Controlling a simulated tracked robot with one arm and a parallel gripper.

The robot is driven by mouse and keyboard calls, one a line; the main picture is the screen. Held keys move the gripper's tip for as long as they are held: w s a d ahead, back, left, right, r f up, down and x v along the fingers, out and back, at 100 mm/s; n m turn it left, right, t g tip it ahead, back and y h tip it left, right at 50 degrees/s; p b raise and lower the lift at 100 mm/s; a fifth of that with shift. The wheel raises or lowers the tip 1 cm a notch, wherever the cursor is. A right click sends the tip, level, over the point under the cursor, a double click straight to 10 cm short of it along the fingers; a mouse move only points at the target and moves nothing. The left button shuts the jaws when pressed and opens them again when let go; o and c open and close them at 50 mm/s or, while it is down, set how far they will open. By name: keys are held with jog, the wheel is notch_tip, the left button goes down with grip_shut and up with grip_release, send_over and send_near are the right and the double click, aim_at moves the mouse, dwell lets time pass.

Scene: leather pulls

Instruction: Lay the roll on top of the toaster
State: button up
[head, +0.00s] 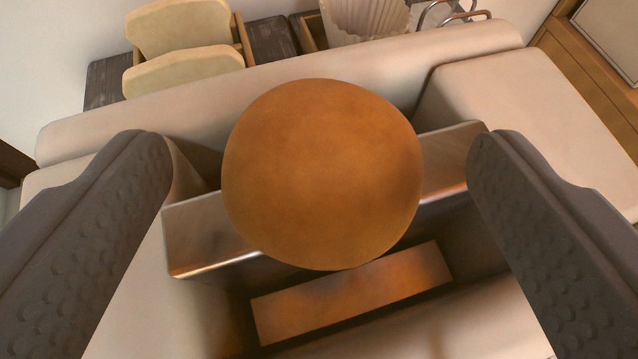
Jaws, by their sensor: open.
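The roll (322,175) is a smooth, round, orange-brown ball in the middle of the head view. A cream, rounded body with a metal strip (210,235) and a dark recess lies below and behind it; it looks like the toaster. The roll hides the middle of the strip. From this angle I cannot tell whether the roll touches it. My gripper (320,145) is open, with one dark, dimpled finger on each side of the roll. A visible gap separates each finger from the roll.
Behind the cream body stand two pale yellow slabs (185,70) by a wooden frame, a white pleated holder (365,18) and bent metal wire (452,12). A wooden-edged panel (590,70) is at the upper right. A pale wall is at the left.

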jog(key=v, duration=0.9)
jog(key=w+a+r+t+h, duration=0.15)
jog(key=w+r, duration=0.25)
jog(key=r, duration=0.4)
jog(key=w+a+r+t+h, duration=0.1)
jog(key=w+a+r+h, duration=0.1)
jog(key=w+r, duration=0.35)
jog(key=s+a+r+m+t+h, duration=0.15)
jog(key=a+r, duration=0.25)
jog(key=r, duration=0.5)
jog(key=a+r+t+h, duration=0.1)
jog(key=a+r+h, duration=0.3)
jog(key=r, duration=0.5)
jog(key=s+a+r+y, duration=0.1)
jog(key=s+a+y, duration=0.1)
jog(key=a, duration=0.7)
jog(key=s+a+r+g+y, duration=0.1)
jog(key=s+a+r+y, duration=0.1)
jog(key=s+a, duration=0.3)
jog(key=s+a+r+g+y, duration=0.1)
jog(key=s+a+r+y, duration=0.1)
jog(key=a, duration=1.1)
jog(key=shift+s+a+y, duration=0.2)
jog(key=shift+s+y, duration=0.7)
jog(key=shift+s, duration=0.3)
jog(key=shift+r+n, duration=0.1)
jog(key=shift+n, duration=0.15)
